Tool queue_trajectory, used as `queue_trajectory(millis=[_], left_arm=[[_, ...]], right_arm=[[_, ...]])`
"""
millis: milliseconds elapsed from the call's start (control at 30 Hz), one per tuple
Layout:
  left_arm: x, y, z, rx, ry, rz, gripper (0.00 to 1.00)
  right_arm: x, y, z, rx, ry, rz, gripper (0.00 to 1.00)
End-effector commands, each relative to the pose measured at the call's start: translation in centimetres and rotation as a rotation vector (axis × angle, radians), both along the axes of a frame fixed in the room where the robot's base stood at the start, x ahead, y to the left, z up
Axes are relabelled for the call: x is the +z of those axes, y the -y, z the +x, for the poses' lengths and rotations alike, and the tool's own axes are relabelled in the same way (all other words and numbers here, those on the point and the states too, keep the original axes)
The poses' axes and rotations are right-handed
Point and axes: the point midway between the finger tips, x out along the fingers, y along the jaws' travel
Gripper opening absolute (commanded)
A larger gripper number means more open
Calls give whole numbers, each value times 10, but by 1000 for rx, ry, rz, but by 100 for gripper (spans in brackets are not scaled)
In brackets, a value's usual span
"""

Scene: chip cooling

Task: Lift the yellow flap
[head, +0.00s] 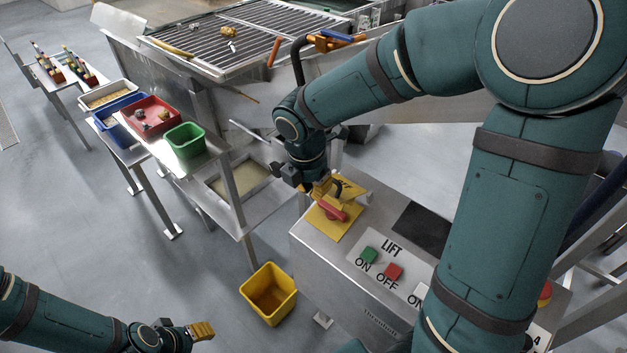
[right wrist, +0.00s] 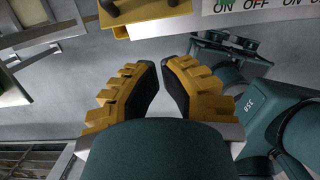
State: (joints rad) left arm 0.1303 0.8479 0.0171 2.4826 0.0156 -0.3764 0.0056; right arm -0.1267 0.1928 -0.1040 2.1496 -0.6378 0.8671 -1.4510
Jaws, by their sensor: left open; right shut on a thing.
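The yellow flap (head: 350,187), with a dark mark on it, is at the far left corner of the steel control box (head: 310,245). It stands by a yellow plate (head: 328,228) with a red switch handle (head: 333,212). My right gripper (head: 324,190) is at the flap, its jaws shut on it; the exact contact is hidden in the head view. In the right wrist view, my right gripper (right wrist: 161,68) has its two yellow fingers close at the tips, and part of the yellow fixture shows at the top edge. My left gripper (head: 207,331) is open and empty at lower left.
Green (head: 370,255) and red (head: 394,271) buttons sit on the LIFT panel. A yellow bin (head: 269,293) stands on the floor beside the box. A side table holds green (head: 185,140), red (head: 150,125) and blue bins. The grated tray (head: 240,40) is behind.

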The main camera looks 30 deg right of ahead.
Motion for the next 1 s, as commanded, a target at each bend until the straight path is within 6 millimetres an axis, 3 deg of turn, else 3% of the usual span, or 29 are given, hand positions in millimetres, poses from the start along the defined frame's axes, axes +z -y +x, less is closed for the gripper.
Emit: queue_trajectory(millis=[100, 300, 600, 1000], left_arm=[[-8, 0, 0, 0, 0, 1, 50], [-14, 1, -2, -3, -4, 1, 50], [-7, 0, 0, -1, 0, 1, 50], [-7, 0, 0, 0, 0, 1, 50]], right_arm=[[-28, 4, 0, -2, -5, -2, 0], [-59, 11, 3, -3, -2, -2, 0], [-39, 39, 13, -3, 0, -1, 0], [-38, 42, 14, -1, 0, -1, 0]])
